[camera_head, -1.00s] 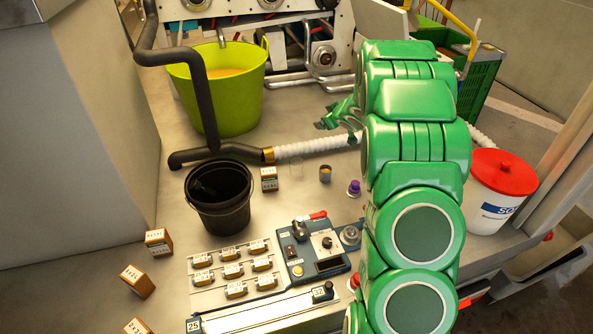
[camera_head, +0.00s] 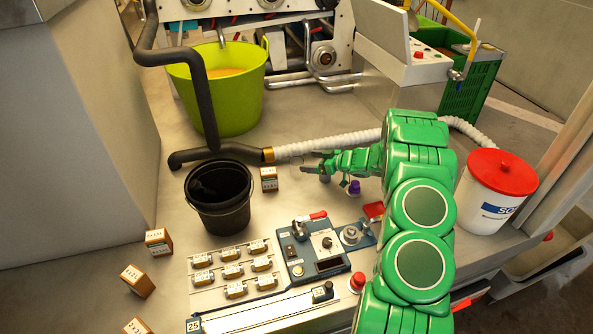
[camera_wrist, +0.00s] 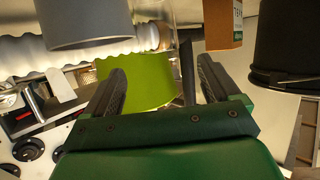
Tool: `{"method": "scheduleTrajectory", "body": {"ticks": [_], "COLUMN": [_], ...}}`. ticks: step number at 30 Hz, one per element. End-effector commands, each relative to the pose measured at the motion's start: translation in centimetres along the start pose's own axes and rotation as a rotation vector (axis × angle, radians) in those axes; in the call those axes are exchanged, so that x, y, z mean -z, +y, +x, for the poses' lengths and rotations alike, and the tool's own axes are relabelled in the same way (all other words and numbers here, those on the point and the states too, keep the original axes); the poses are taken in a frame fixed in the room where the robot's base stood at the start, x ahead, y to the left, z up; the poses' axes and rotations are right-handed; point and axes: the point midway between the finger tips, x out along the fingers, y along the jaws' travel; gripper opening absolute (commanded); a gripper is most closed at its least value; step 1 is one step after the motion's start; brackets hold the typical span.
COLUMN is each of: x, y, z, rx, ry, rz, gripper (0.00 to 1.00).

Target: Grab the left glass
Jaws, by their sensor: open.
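A clear glass (camera_head: 297,162) stands on the grey bench between a small box and a grey cup; only its faint outline shows in the head view. In the wrist view, which looks upside down, the clear glass (camera_wrist: 188,25) seems to show faintly at the top between box and cup. The grey cup (camera_head: 325,178) is partly hidden under my gripper; it shows large at the upper left of the wrist view (camera_wrist: 85,25). My gripper (camera_head: 312,162) is open and empty, its fingers pointing left, close to the glass. I cannot tell whether it touches.
A small orange box (camera_head: 269,179) and a black bucket (camera_head: 222,215) stand left of the glass. A white ribbed hose (camera_head: 330,142) runs behind. A purple-topped object (camera_head: 354,188) sits near my wrist. A control panel (camera_head: 310,258) lies in front. A green tub (camera_head: 235,105) stands behind.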

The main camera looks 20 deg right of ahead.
Motion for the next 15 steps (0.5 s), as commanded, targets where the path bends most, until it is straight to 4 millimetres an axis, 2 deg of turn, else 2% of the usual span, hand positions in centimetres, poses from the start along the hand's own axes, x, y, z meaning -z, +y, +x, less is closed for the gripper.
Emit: {"method": "scheduleTrajectory", "body": {"ticks": [5,15], "x": [-0.8,-0.8], "y": [-0.6,-0.7], "z": [0.4,2.9], "rx": [0.026,0.028], "ry": [0.013,0.014], "rz": [0.009,0.012], "gripper": [0.89,0.89]}}
